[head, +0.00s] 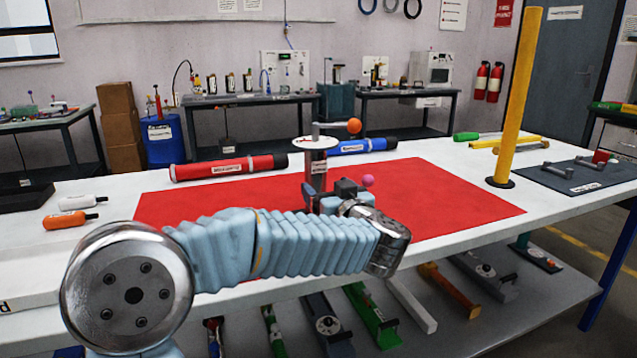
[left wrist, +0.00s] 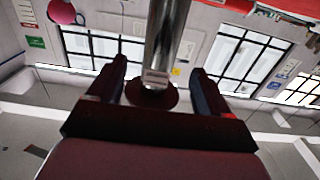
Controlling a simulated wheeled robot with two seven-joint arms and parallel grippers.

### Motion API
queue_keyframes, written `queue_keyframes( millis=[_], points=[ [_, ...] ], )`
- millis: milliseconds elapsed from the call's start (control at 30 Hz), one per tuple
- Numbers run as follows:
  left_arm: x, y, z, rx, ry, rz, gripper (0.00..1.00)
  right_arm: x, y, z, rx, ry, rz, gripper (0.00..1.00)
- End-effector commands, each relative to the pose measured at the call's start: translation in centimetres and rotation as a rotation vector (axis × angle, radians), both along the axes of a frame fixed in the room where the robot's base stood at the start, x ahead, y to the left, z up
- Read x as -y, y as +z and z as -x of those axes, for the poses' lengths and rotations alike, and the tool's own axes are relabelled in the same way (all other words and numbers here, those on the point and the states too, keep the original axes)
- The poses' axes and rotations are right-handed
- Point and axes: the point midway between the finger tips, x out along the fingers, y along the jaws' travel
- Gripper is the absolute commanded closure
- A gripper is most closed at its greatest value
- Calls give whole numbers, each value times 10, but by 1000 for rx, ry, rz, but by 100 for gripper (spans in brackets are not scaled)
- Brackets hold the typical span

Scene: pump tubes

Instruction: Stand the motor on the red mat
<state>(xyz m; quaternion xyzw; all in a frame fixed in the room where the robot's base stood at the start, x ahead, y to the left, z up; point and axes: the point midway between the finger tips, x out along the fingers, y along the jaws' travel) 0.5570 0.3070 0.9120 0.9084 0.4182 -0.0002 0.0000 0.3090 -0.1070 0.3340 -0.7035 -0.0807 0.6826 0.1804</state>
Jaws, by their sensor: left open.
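The likely motor (head: 318,170) is a dark, shiny upright cylinder with a label, topped by a pale round flange and a shaft. It stands over the red mat (head: 450,190) near its middle; its lower end is hidden behind my gripper. My left gripper (head: 328,192) is at its lower part, with the arm coming in from the left. In the left wrist view a metallic cylinder with a dark red round flange (left wrist: 152,95) lies between the two spread fingers (left wrist: 157,85), with gaps visible on both sides. My right gripper is not in view.
A red tube (head: 228,167) and a blue tube (head: 362,146) lie along the mat's back edge. A tall yellow post (head: 518,90) stands to the right. White and orange bottles lie left. A dark tray (head: 575,175) holds metal parts. The mat's right side is clear.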

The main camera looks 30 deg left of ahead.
Motion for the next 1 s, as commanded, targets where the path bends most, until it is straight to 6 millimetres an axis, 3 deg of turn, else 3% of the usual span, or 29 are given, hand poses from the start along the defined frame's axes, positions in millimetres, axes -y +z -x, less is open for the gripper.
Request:
queue_keyframes(
  millis=[100, 267, 1000],
  points=[
    [15, 0, 12, 0, -2, 0, 21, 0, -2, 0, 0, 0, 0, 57],
    [23, 0, 20, 1, 1, 1, 21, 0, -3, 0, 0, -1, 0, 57],
    [24, 0, 21, 0, 1, 0, 21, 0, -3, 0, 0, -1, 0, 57]
  ],
)
